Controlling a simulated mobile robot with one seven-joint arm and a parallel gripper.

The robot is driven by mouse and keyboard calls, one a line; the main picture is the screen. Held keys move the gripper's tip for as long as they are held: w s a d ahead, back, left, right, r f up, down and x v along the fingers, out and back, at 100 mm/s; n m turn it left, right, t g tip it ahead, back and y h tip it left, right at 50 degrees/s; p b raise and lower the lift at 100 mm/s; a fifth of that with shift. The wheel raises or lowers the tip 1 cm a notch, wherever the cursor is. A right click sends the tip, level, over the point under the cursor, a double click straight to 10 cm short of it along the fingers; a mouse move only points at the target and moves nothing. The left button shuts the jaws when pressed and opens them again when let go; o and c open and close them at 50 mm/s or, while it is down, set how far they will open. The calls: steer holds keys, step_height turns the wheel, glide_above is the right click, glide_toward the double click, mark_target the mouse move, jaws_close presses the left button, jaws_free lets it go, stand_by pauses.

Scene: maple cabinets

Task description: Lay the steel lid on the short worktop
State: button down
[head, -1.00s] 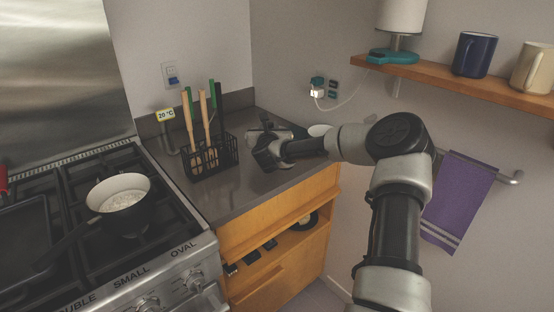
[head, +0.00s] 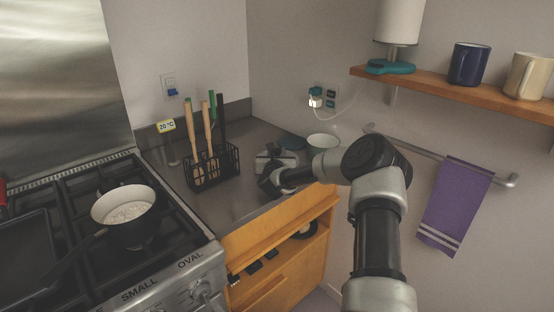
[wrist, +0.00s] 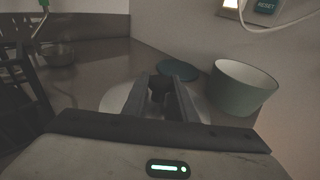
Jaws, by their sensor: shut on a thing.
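The steel lid (head: 288,159) is a pale, shiny disc at my gripper (head: 272,153), over the short grey worktop (head: 235,202) in the corner. In the wrist view the lid (wrist: 114,98) shows on both sides of the dark fingers of my gripper (wrist: 168,86), which are shut on it. The fingers and hand hide its middle and near side. The lid looks roughly level and low over the worktop; whether it touches cannot be told.
A teal disc (head: 291,142) and a bowl (head: 323,141) stand just behind the lid by the wall. A black utensil rack (head: 213,168) stands to the left. The hob with a white-lined pan (head: 124,208) is further left. The worktop's front strip is bare.

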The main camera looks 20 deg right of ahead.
steer(key=shift+f, duration=1.05)
steer(key=shift+f, duration=0.2)
steer(key=c, duration=1.4)
jaws_free()
steer(key=shift+c, duration=0.2)
steer(key=shift+r, duration=0.25)
steer(key=shift+s+a, duration=0.2)
steer(key=shift+s, duration=0.15)
steer(key=v, duration=1.1)
steer(key=shift+s, duration=0.15)
